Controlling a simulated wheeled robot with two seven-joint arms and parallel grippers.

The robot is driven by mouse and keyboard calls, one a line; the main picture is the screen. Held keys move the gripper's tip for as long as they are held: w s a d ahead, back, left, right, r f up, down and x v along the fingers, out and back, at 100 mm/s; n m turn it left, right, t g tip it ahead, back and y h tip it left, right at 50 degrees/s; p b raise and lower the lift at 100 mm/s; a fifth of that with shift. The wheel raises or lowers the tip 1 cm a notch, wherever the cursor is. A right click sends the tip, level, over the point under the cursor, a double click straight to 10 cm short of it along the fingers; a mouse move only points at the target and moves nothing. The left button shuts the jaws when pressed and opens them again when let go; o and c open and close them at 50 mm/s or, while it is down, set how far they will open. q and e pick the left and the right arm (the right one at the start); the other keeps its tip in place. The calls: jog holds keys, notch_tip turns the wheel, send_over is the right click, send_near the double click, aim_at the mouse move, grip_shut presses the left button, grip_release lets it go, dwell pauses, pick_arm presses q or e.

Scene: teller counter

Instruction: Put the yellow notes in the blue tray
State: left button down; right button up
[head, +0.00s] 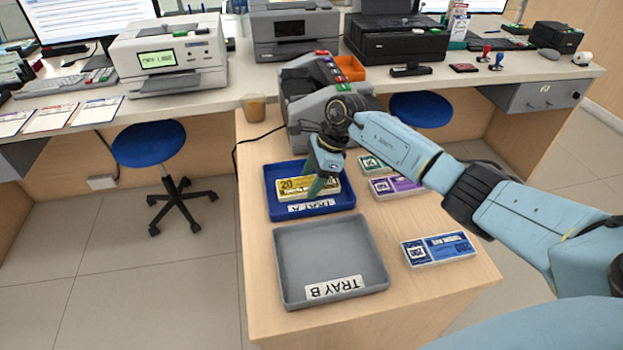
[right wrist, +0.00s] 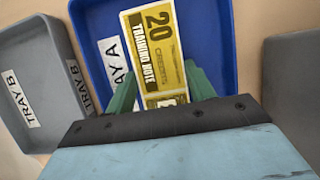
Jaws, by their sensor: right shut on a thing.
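The yellow notes (head: 293,188), a bundle marked 20, are inside the outline of the blue tray (head: 343,201), which is labelled TRAY A. My right gripper (head: 318,186) reaches down over the tray and is shut on the notes. In the right wrist view the yellow notes (right wrist: 150,50) show between the green fingers of my right gripper (right wrist: 160,88), with the blue tray (right wrist: 92,22) around them. I cannot tell whether the notes touch the tray floor. My left gripper is not in view.
A grey tray (head: 290,262) labelled TRAY B stands in front of the blue tray. Blue notes (head: 438,249), purple notes (head: 396,185) and green notes (head: 372,165) lie to the right. A grey machine (head: 300,95) stands behind the blue tray.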

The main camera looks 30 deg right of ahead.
jog(key=o, duration=1)
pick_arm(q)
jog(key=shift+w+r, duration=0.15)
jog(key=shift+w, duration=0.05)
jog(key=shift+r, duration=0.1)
pick_arm(e)
jog(key=shift+r, duration=0.15)
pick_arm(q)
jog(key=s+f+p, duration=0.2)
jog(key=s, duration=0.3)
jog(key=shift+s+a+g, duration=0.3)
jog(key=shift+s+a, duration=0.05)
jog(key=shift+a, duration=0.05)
pick_arm(e)
jog(key=v, duration=1.2)
jog(key=shift+d, duration=0.1)
